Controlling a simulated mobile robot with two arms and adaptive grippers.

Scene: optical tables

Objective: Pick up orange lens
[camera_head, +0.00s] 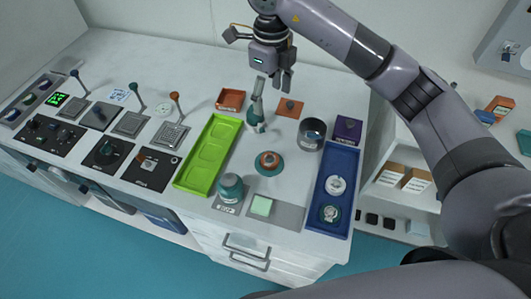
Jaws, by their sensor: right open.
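My right gripper (272,92) comes down from the top, fingers pointing down and apart, with nothing seen between them. It hangs over the back part of the white worktop. A round orange ring-shaped piece (268,158), which may be the orange lens, lies on a teal disc (270,171) in front of the gripper, apart from it. An orange square plate (290,107) with a small dark knob lies close to the gripper, a little right. A teal-and-white item (255,122) stands just below the left finger; contact cannot be told. My left gripper is out of view.
A green tray (187,181) lies left and a blue tray (318,216) with round pieces lies right. A dark cup (312,134), a purple box (348,129), an orange-brown box (230,100) and a teal jar (230,187) stand around. Knobs and levers fill the left.

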